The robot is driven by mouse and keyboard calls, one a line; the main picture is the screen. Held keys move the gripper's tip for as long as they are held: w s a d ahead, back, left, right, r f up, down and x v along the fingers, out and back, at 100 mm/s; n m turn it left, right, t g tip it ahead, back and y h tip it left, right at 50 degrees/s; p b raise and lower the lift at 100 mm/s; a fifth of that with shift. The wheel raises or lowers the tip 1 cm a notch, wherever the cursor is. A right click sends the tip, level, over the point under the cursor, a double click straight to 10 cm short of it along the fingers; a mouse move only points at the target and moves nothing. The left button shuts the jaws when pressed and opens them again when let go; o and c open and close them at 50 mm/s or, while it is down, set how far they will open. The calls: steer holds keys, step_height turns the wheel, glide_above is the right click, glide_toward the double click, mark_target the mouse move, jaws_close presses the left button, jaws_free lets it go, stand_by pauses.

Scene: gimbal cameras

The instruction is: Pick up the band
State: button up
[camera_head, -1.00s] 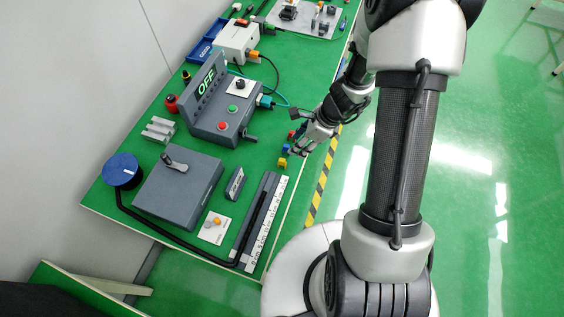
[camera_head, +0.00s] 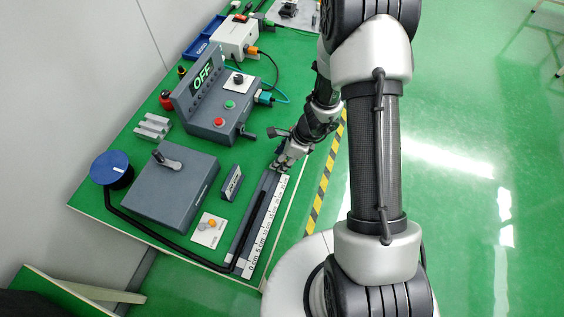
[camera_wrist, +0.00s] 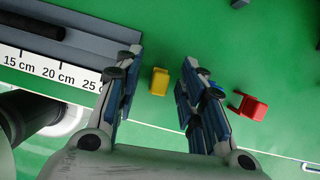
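My gripper (camera_head: 279,168) is at the far end of the channel. In the wrist view my gripper (camera_wrist: 154,62) is open, with green table between its fingers and the band off to the left, not between them.
A ruler strip (camera_head: 268,228) lies along the channel. A grey lever box (camera_head: 172,190) stands left.

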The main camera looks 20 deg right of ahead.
jaws_close()
stand_by(0.4)
steer(key=shift+r, duration=0.1)
step_height(320, 180, up, 20)
steer(key=p, duration=1)
steer(key=c, duration=0.7)
jaws_free()
jaws_close()
